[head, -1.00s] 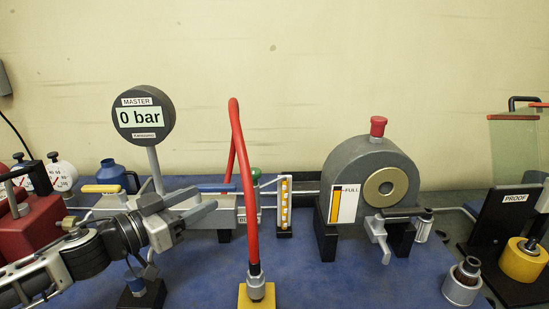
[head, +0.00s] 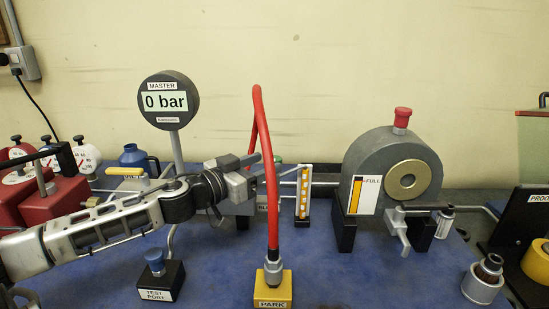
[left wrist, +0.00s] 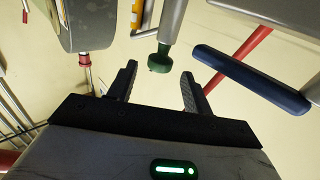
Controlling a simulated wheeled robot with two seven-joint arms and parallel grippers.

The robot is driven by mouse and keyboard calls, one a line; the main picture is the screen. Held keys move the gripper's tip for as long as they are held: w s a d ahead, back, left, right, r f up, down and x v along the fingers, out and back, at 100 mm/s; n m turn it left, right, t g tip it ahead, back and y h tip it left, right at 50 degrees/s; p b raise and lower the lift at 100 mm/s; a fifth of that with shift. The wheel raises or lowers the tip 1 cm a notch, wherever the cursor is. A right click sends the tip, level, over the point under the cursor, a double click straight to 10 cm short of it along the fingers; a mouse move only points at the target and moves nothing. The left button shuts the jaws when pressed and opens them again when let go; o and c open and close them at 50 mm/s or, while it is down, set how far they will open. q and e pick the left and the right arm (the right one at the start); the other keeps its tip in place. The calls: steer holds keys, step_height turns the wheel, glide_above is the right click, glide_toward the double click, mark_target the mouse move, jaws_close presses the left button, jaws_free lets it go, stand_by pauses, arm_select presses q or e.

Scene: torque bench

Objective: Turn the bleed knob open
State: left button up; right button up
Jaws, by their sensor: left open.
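A green knob (head: 277,160), which I take to be the bleed knob, shows only as a small patch behind the red hose in the head view. In the left wrist view the green knob (left wrist: 160,58) sits on a grey stem, just beyond the fingertips and roughly centred between them. My left gripper (head: 264,170) is open and empty, reaching in from the left behind the red hose. Its two dark fingers (left wrist: 160,84) are apart, and I see no contact with the knob. My right gripper is not in view.
The red hose (head: 272,205) rises from the yellow PARK block (head: 272,290). A blue handle (left wrist: 250,80) lies right of the knob. The master gauge (head: 168,100) reads 0 bar. A sight glass (head: 303,193) and grey drum unit (head: 365,165) stand to the right.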

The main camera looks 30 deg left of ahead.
mark_target(269, 161)
arm_select(q)
steer(key=p+x, duration=0.1)
steer(key=x, duration=0.1)
steer(key=shift+w+d+r, duration=0.1)
steer(key=shift+w+r, duration=0.1)
steer(key=shift+w, duration=0.15)
steer(key=shift+w+d+f, duration=0.2)
steer(key=shift+w+d, duration=0.05)
steer(key=shift+w, duration=0.45)
steer(key=c, duration=0.9)
